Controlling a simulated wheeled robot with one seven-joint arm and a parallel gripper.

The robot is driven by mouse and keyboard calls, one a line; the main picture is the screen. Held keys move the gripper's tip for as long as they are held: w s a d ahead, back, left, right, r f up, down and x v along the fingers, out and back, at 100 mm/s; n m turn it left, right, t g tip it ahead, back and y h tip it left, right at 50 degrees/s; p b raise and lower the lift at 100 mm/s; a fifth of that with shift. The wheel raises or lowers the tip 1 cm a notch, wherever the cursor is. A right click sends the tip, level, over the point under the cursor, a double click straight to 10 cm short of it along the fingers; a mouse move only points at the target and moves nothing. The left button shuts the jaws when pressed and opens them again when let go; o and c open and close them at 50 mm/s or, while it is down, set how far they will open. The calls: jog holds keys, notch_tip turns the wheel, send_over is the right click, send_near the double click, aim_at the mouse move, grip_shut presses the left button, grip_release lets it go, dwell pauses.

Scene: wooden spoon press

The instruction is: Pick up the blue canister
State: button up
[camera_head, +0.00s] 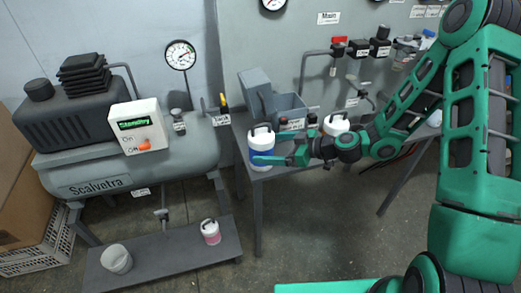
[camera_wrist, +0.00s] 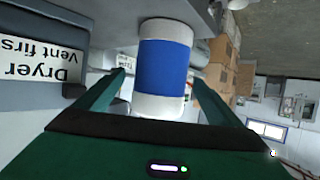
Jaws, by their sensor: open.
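The blue canister (camera_head: 261,158) is white with a broad blue band and a white handled cap. It stands upright at the left front corner of the grey table (camera_head: 292,166). My gripper (camera_head: 268,160) is beside the canister on its right, pointing left in the head view. In the wrist view the canister (camera_wrist: 163,68) lies ahead, between the two green fingers of my gripper (camera_wrist: 158,80). The fingers are spread with space on both sides of it. The head view does not show whether they touch it.
Behind the canister stands a grey bin (camera_head: 291,106) with a label. A second white canister (camera_head: 336,124) stands right of it, near my wrist. A compressor tank (camera_head: 130,158) is at the left.

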jog(key=x, duration=0.3)
jog(key=shift+w+a, duration=0.15)
jog(key=shift+a, duration=0.15)
jog(key=shift+c, duration=0.5)
jog(key=c, duration=1.5)
